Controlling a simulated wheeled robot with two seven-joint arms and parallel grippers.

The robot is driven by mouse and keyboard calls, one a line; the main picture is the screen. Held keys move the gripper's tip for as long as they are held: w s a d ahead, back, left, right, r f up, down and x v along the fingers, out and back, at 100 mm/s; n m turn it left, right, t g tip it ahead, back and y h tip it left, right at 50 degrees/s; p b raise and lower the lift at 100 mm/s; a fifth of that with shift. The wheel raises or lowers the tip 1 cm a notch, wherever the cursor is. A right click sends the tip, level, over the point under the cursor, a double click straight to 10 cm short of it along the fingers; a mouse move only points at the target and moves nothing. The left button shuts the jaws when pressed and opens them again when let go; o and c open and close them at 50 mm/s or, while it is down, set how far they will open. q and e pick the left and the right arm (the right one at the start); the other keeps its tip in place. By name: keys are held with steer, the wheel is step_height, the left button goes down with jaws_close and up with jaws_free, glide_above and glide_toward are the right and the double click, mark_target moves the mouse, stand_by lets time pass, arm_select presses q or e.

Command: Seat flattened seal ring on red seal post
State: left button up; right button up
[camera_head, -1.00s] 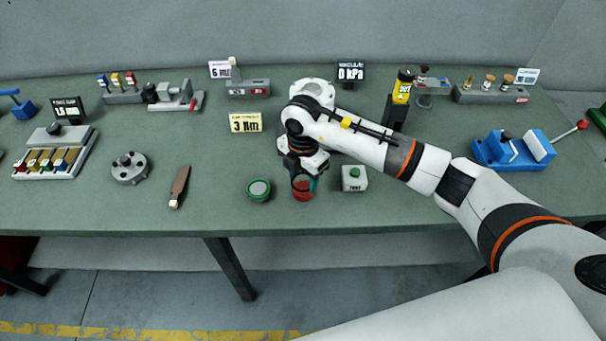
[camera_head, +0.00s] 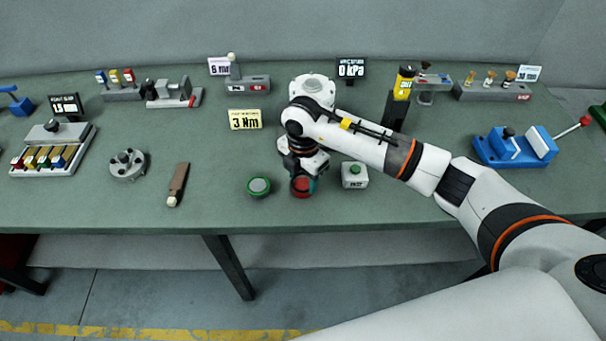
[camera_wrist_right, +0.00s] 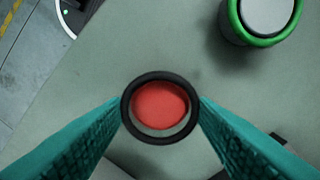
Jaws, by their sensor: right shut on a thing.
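The red seal post (camera_head: 302,187) stands near the front middle of the bench under my right gripper (camera_head: 304,176). In the right wrist view my gripper's teal fingers are shut on the black seal ring (camera_wrist_right: 160,76), one on each side. The ring looks nearly round. The red top of the post (camera_wrist_right: 160,103) shows through the ring, a little off centre, with a grey-green sliver at the ring's lower inside edge. I cannot tell whether the ring is around the post or just above it. My left gripper is out of view.
A green-ringed round post (camera_head: 258,187) with a grey top stands close left of the red post. A wood-handled tool (camera_head: 178,184) lies farther left. The bench's front edge is near.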

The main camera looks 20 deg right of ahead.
steer(key=shift+f+b, duration=0.3)
steer(key=shift+f, duration=0.2)
steer(key=o, duration=1)
step_height(320, 180, up, 12)
steer(key=shift+r+b, duration=0.1)
steer(key=shift+b, duration=1.05)
